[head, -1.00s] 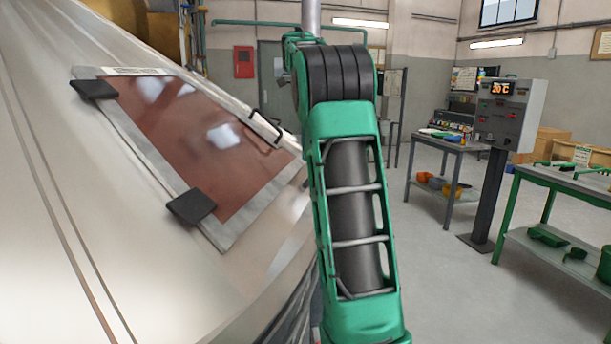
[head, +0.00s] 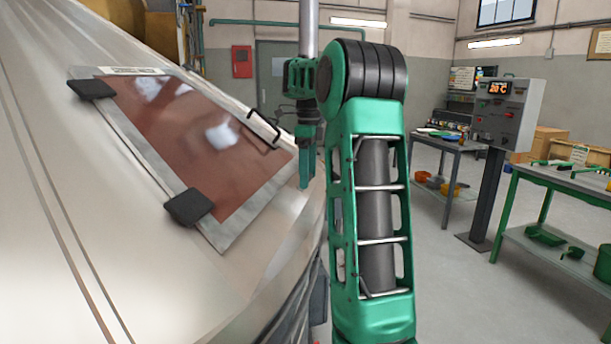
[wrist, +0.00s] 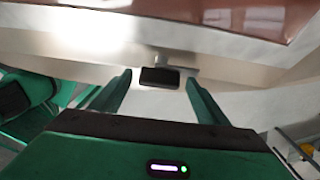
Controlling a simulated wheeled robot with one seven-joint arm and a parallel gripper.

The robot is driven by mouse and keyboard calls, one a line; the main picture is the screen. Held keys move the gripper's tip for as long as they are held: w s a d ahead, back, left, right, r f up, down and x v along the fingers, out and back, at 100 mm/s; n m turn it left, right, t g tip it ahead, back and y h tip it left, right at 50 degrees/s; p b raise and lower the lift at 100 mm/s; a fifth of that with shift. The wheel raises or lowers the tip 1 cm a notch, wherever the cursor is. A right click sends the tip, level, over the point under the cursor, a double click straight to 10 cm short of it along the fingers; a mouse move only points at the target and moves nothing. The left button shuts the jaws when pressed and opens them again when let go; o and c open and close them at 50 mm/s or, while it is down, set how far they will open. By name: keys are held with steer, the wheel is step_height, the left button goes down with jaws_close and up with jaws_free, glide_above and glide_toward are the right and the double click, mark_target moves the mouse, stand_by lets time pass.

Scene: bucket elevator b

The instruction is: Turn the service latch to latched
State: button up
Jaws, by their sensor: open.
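A small dark block (wrist: 160,77) with a pale bar behind it shows in the wrist view on the machine's pale side, below the panel's edge. It looks like the service latch, but I cannot read its position. My gripper (wrist: 158,84) is open, with one finger on each side of the block in the picture. I cannot tell how far short of it the fingers are. In the head view my gripper (head: 304,172) points down beside the machine's right edge, right of the reddish window panel (head: 205,145). The block cannot be made out there.
The panel has a black bar handle (head: 263,128) and two dark hinge-like blocks (head: 190,206) on the sloping pale housing (head: 90,230). A control post (head: 508,112) and a green workbench (head: 560,182) stand to the right. Grey floor between is clear.

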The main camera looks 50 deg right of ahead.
steer(key=c, duration=1)
steer(key=shift+c, duration=0.2)
steer(key=n, duration=0.1)
steer(key=n+t+h, duration=0.1)
steer(key=n+h, duration=0.1)
steer(key=n, duration=0.1)
steer(key=shift+s+a+t, duration=0.2)
steer(key=shift+s+t, duration=0.05)
steer(key=shift+t, duration=0.15)
steer(key=n+t, duration=0.1)
steer(key=n, duration=0.1)
steer(key=n+t+h, duration=0.1)
steer(key=shift+s+a+f+n+h, duration=0.1)
steer(key=shift+s+a+n+h, duration=0.1)
steer(key=shift+n+h, duration=0.15)
steer(key=n+t, duration=0.1)
steer(key=n, duration=0.1)
steer(key=n+t, duration=0.1)
steer(key=n, duration=0.1)
steer(key=shift+s+f+t+h, duration=0.1)
steer(key=shift+s+t+h, duration=0.15)
steer(key=shift+t, duration=0.15)
steer(key=shift+d+n+t, duration=0.15)
steer(key=shift+n+t, duration=1.05)
steer(key=shift+n, duration=0.65)
